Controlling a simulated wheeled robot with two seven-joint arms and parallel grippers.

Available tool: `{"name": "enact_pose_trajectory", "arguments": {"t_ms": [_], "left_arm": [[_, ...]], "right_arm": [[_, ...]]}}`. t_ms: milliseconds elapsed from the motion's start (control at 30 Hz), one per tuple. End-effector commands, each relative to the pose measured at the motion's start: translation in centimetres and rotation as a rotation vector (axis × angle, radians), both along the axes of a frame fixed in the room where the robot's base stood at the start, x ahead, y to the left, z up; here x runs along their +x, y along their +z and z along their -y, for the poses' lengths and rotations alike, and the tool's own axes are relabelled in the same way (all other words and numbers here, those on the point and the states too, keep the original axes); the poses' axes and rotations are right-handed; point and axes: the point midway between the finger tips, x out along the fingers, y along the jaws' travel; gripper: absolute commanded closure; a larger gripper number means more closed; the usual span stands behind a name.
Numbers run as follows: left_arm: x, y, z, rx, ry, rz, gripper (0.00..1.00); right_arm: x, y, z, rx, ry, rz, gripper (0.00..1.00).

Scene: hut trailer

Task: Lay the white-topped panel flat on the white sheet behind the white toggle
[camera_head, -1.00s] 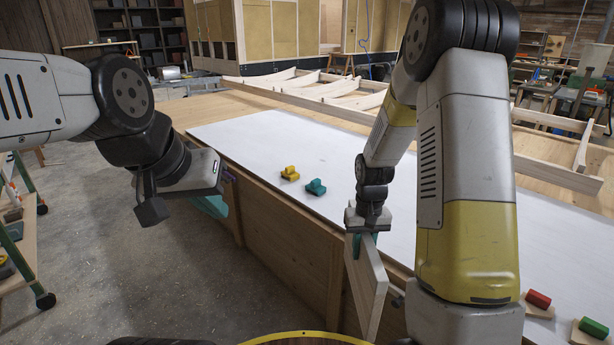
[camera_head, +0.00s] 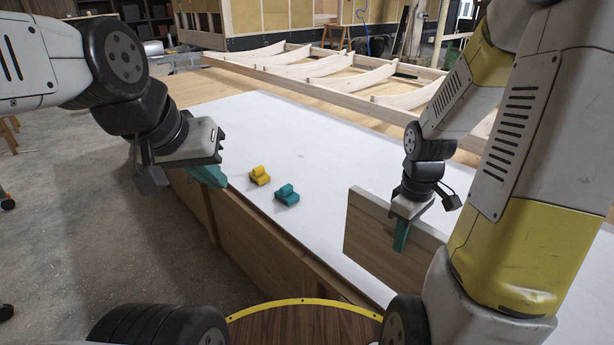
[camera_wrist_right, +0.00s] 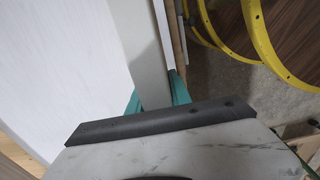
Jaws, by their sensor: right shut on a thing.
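My right gripper (camera_head: 402,234) is shut on the panel (camera_head: 370,238) by its upper edge. The panel stands on edge, its wooden face toward me and a pale edge on top; its far face is hidden. It is at the near side of the white sheet (camera_head: 320,150); I cannot tell whether it touches it. In the right wrist view the panel's pale edge (camera_wrist_right: 140,50) runs between my right gripper's teal fingers (camera_wrist_right: 156,97). My left gripper (camera_head: 207,175) hangs by the bench's left edge, its opening unclear. I see no white toggle; the panel and right arm hide part of the sheet.
A yellow toggle (camera_head: 259,176) and a teal toggle (camera_head: 287,195) stand on the sheet left of the panel. A pale wooden frame (camera_head: 330,78) lies across the back of the bench. The sheet between toggles and frame is clear.

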Motion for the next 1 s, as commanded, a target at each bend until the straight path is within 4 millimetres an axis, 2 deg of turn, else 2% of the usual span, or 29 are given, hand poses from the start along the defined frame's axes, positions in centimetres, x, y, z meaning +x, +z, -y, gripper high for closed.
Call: {"name": "enact_pose_trajectory", "arguments": {"t_ms": [133, 267, 733, 900, 1000], "left_arm": [[0.0, 0.0, 0.0, 0.000, 0.000, 0.000, 1.00], [0.0, 0.0, 0.0, 0.000, 0.000, 0.001, 1.00], [0.0, 0.0, 0.0, 0.000, 0.000, 0.000, 1.00], [0.0, 0.0, 0.0, 0.000, 0.000, 0.000, 1.00], [0.0, 0.0, 0.0, 0.000, 0.000, 0.000, 1.00]], "right_arm": [[0.0, 0.1, 0.1, -0.001, 0.009, 0.002, 1.00], [1.3, -0.1, 0.3, -0.001, 0.008, 0.002, 1.00], [11.5, -1.0, 2.5, -0.001, 0.007, 0.003, 1.00], [13.9, -1.2, 3.0, 0.000, 0.005, 0.004, 1.00], [14.6, -1.3, 3.1, -0.001, 0.006, 0.002, 1.00]]}}
